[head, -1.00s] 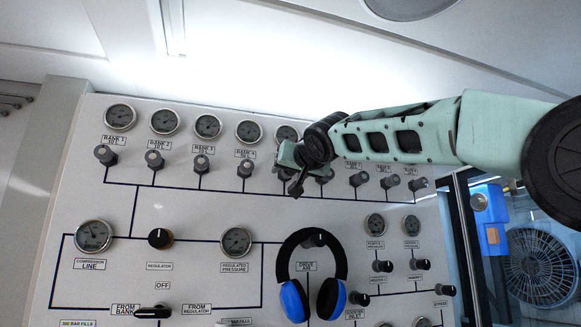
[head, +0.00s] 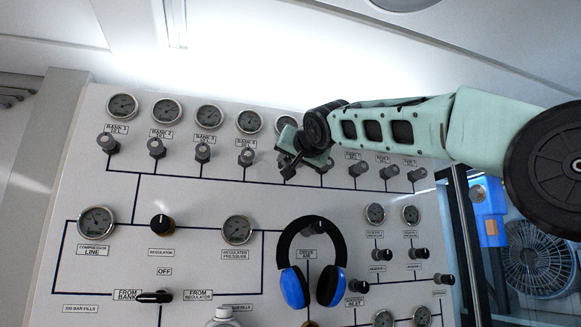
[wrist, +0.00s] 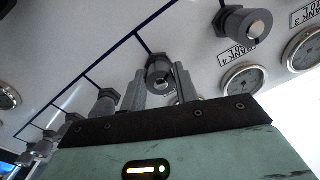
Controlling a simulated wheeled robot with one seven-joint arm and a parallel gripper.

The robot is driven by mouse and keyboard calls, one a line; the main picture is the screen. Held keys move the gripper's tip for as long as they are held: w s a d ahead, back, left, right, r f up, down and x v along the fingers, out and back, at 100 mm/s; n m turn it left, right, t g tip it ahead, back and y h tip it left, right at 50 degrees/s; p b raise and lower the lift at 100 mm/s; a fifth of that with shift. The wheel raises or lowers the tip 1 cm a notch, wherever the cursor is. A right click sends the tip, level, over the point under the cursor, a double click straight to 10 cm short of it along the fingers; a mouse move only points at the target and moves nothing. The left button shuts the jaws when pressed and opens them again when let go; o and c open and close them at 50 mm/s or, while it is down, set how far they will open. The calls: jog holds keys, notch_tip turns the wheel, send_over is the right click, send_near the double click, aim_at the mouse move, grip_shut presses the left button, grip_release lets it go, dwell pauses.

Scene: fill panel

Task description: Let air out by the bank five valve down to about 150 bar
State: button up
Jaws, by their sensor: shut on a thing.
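The bank five valve knob (wrist: 158,69) is grey and sits between the two fingers of my gripper (wrist: 160,84) in the wrist view. My gripper is shut on it. In the head view my gripper (head: 291,166) is at the panel (head: 200,268), just right of the bank four knob (head: 247,157), and hides the bank five knob and label. The bank five gauge (head: 285,121) shows above, partly covered by my arm; its reading is too small to tell.
Bank four's knob (wrist: 245,23) is close beside my gripper in the wrist view. More bank knobs (head: 355,169) run to the right. Blue and black headphones (head: 295,288) hang on the panel below. A fan (head: 540,258) stands at the right.

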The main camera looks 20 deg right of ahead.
jog(key=m+b, duration=0.2)
jog(key=shift+f+m, duration=0.15)
jog(key=shift+m, duration=0.25)
jog(key=m+b, duration=0.2)
jog(key=m, duration=0.1)
jog(key=shift+a+m, duration=0.1)
jog(key=shift+m, duration=0.3)
jog(key=m, duration=0.1)
jog(key=m+b, duration=0.1)
jog(key=m, duration=0.1)
jog(key=shift+r+m+h, duration=0.2)
jog(key=shift+m+h, duration=0.1)
jog(key=m, duration=0.4)
jog(key=shift+r+m+h, duration=0.15)
jog(key=shift+m+h, duration=0.35)
jog(key=shift+m, duration=4.2)
jog(key=o, duration=1)
